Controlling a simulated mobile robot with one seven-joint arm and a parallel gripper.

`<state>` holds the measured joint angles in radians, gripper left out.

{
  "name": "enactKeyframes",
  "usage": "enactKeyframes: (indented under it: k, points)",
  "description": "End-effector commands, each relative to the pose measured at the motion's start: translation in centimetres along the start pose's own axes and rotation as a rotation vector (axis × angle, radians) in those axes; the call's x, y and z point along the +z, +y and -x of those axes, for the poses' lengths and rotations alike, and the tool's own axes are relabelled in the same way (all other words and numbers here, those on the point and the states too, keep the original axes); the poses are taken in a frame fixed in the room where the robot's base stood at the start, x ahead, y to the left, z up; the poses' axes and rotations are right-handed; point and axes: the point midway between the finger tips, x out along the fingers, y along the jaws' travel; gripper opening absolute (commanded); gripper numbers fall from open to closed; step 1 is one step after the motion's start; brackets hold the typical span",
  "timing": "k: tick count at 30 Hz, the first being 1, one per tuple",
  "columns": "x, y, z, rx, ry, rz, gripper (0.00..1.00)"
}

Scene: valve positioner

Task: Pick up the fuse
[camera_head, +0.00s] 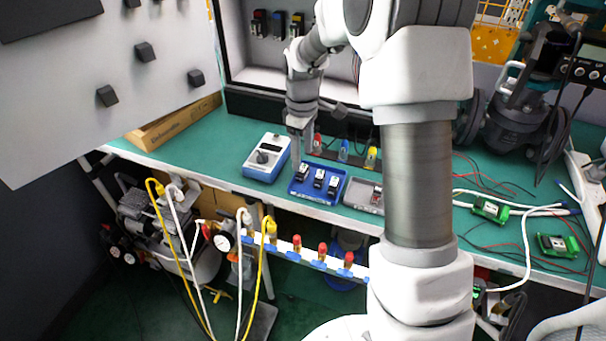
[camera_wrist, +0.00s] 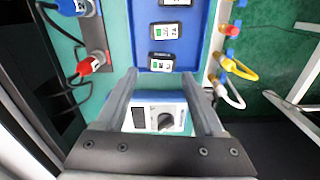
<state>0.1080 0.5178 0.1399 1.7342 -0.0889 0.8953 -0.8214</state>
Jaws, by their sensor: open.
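Several black fuses with white and green labels lie in a row in a blue tray (camera_head: 331,200) on the green bench. The nearest fuse to my gripper (camera_head: 299,150) is the left one (camera_head: 303,173). In the wrist view, one fuse (camera_wrist: 162,62) lies just beyond my fingertips, with another fuse (camera_wrist: 166,31) behind it. My gripper (camera_wrist: 160,75) is open and empty, with its fingers pointing down above the left end of the tray (camera_wrist: 197,50). The head view does not show the gap between fingers and fuse clearly.
A white-blue meter with a dial (camera_head: 267,157) stands left of the tray. A grey tray (camera_head: 363,195) is to its right. Red, blue and yellow connectors (camera_head: 344,151) stand behind. Hoses and a pipe rail (camera_head: 307,252) run below the bench's front edge.

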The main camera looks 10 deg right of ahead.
Motion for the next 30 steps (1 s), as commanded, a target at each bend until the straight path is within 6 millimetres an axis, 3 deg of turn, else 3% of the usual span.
enactKeyframes:
  k: [5,12,20,30]
  points:
    - [0.1,-0.1,-1.3,-0.002,-0.002,0.000,0.70]
    - [0.2,-0.2,-4.9,-0.002,-0.001,0.000,0.70]
    - [0.2,-0.2,-5.3,0.000,0.000,0.000,0.70]
    - [0.2,-0.2,-5.2,0.000,0.000,0.000,0.11]
